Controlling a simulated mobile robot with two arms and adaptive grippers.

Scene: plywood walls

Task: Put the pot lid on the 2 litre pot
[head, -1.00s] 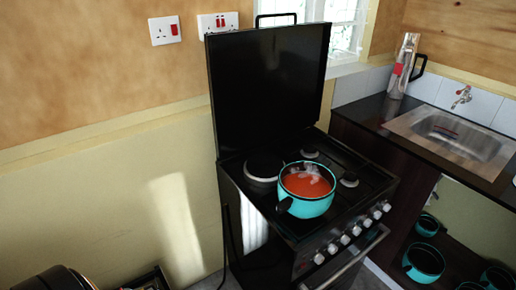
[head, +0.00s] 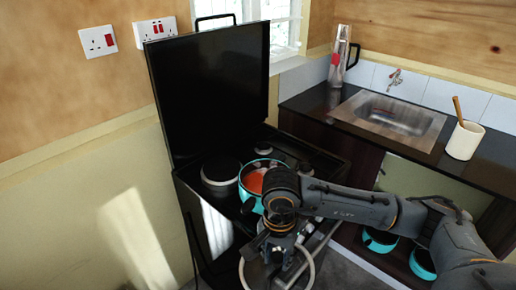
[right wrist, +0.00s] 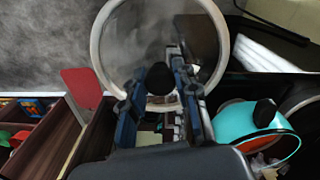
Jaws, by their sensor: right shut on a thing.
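The turquoise pot (head: 243,190) stands on the stove with orange-red liquid in it. My right arm hides part of it in the head view. In the right wrist view the pot (right wrist: 233,118) is at the right, beside the lid. The pot lid (right wrist: 98,40), clear glass with a pale rim, is gripped by its black knob between the fingers of my right gripper (right wrist: 160,82). In the head view the gripper (head: 281,246) and the lid's rim (head: 311,268) are in front of the stove, nearer to me than the pot and apart from it. My left gripper is out of view.
The black stove lid (head: 208,90) stands upright behind the burners. More turquoise pots (head: 380,242) sit on the shelf below.

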